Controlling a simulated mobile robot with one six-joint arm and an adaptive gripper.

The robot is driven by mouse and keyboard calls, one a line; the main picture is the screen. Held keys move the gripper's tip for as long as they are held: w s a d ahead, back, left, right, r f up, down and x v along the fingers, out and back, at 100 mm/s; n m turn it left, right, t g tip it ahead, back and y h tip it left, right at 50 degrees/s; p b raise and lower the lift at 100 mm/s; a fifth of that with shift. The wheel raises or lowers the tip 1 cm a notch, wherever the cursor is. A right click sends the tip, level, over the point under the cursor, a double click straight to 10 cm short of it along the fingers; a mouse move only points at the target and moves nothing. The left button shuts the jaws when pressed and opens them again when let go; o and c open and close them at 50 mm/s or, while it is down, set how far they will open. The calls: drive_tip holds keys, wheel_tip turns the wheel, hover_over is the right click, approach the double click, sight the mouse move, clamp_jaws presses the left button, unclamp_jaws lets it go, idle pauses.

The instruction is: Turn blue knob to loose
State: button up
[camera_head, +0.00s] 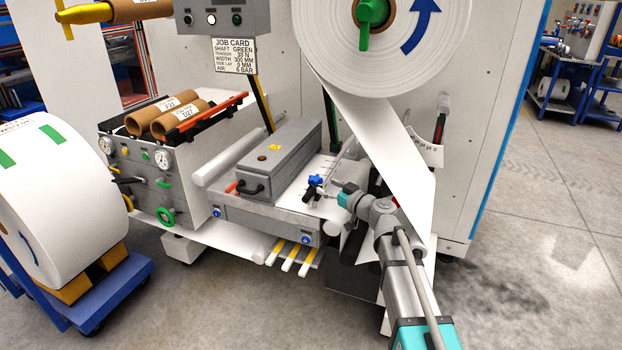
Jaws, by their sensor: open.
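A blue lobed knob (315,180) sits on a small clamp at the right end of the machine's grey deck. My arm reaches in from the lower right, and my gripper (322,189) is at the right of this knob, very close to it. The fingers are small and dark here; I cannot tell whether they touch the knob or stand around it. My gripper is open. Two smaller round blue knobs are on the front of the deck, one at the left (217,212) and one at the right (306,239).
A white web (385,150) runs down from the large roll (430,45), close behind my wrist. A grey box (279,160) with a black handle stands left of the knob. A job card (234,56) hangs above. Open floor (540,220) lies at the right.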

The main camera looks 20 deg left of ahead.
sight(310, 177)
drive_tip(key=x, duration=0.7)
drive_tip(key=shift+w+a, duration=0.1)
drive_tip(key=shift+a, duration=0.1)
drive_tip(key=c, duration=0.9)
